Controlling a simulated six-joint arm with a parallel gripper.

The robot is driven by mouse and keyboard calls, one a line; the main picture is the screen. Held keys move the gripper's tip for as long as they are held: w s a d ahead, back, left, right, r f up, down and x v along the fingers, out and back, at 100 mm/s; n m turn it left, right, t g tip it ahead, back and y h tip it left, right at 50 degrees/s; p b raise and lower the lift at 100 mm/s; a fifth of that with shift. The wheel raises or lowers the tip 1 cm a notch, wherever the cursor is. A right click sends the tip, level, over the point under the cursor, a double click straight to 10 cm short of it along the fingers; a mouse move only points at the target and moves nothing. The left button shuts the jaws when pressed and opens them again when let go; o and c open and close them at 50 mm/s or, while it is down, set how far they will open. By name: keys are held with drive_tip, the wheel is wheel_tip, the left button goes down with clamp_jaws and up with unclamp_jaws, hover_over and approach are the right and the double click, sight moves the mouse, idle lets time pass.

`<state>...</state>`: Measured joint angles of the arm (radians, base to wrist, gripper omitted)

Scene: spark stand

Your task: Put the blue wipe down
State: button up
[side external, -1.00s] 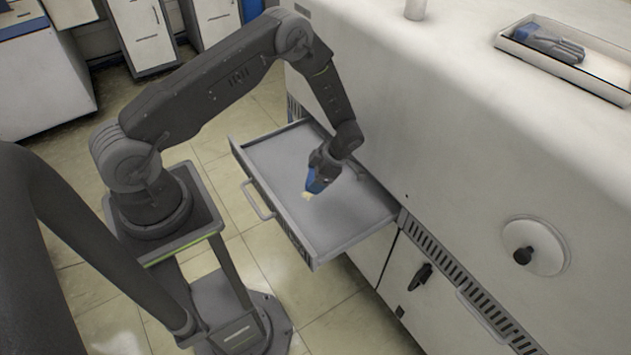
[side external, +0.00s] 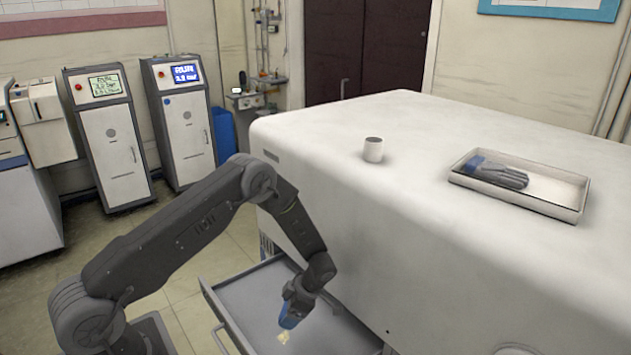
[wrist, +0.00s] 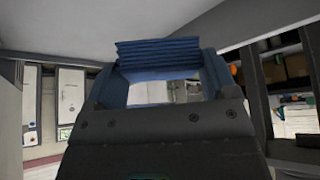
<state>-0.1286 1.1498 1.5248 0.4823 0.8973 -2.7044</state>
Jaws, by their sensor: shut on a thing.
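The blue wipe (wrist: 158,54) is a folded, layered blue pad at the top of the wrist view. It lies between the two blue fingers of my gripper (wrist: 160,72), which is shut on it. In the side view my gripper (side external: 287,322) points down over the open grey drawer (side external: 240,290). There the wipe cannot be told apart from the blue fingers. A small pale yellow patch (side external: 284,337) shows just below the fingertips; I cannot tell what it is.
The drawer juts from a large white bench (side external: 450,260). On the bench top stand a white cup (side external: 373,149) and a white tray (side external: 533,205) holding a grey-blue glove (side external: 498,174). The drawer floor around my gripper looks mostly bare.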

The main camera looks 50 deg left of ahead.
drive_tip(key=w+a+r+m+t, duration=0.3)
drive_tip(key=a+r+m, duration=0.3)
drive_tip(key=r, duration=0.7)
drive_tip(key=w+a+r+m+t, duration=0.3)
drive_tip(key=a+r+m, duration=0.3)
drive_tip(key=r, duration=0.6)
drive_tip(key=w+a+r+m+t, duration=0.3)
drive_tip(key=a+r+m, duration=0.4)
drive_tip(key=r, duration=0.6)
drive_tip(key=shift+w+r+m, duration=0.3)
drive_tip(key=shift+w+m, duration=0.1)
drive_tip(key=shift+m, duration=0.7)
drive_tip(key=w+r+m+h, duration=0.1)
drive_tip(key=r, duration=0.3)
drive_tip(key=w+a+r+m+t, duration=0.1)
drive_tip(key=r+m, duration=0.1)
drive_tip(key=r, duration=0.2)
drive_tip(key=w+a+r+m+h, duration=0.1)
drive_tip(key=w+r, duration=0.1)
drive_tip(key=r, duration=0.3)
drive_tip(key=shift+w+a+h, duration=0.1)
drive_tip(key=shift+a+h, duration=0.05)
drive_tip(key=shift+h, duration=0.15)
hover_over(329, 139)
drive_tip(key=s, duration=0.2)
drive_tip(key=shift+m+t, duration=0.3)
drive_tip(key=shift+m, duration=0.1)
wheel_tip(329, 139, down, 6)
drive_tip(key=shift+w+f, duration=0.1)
drive_tip(key=shift+f, duration=2)
